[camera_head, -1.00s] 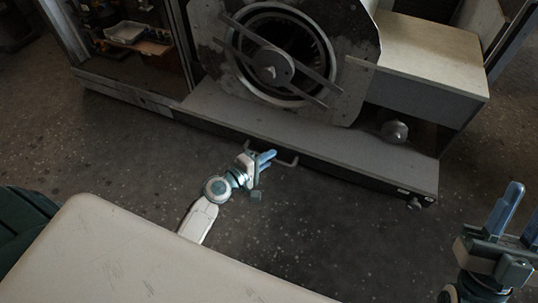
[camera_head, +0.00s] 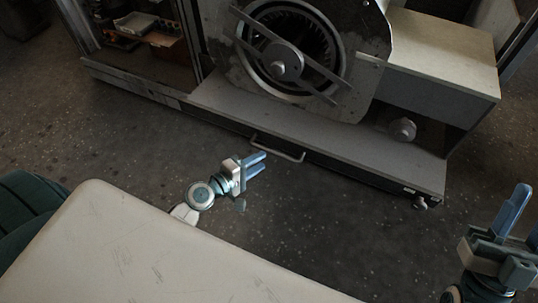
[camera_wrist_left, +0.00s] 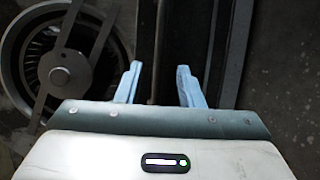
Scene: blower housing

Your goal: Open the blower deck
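The blower deck is the long grey sill (camera_head: 330,145) under the round blower housing (camera_head: 285,65). A thin U-shaped handle (camera_head: 280,150) sticks out from its front edge. My left gripper (camera_head: 264,161) is open, just in front of the handle and to its left in the head view. Nothing shows held in it. In the left wrist view its two blue fingers (camera_wrist_left: 160,68) stand apart, with a thin dark bar between them; I cannot tell whether that is the handle. My right gripper (camera_head: 528,207) is at the right edge, fingers apart and empty, partly cut off.
My pale body top fills the lower left. A shelf bay with small items and boxes (camera_head: 165,42) is at the upper left. A pale box-like block (camera_head: 440,55) and a round knob (camera_head: 402,130) are at the right. Floor in front of the deck is clear.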

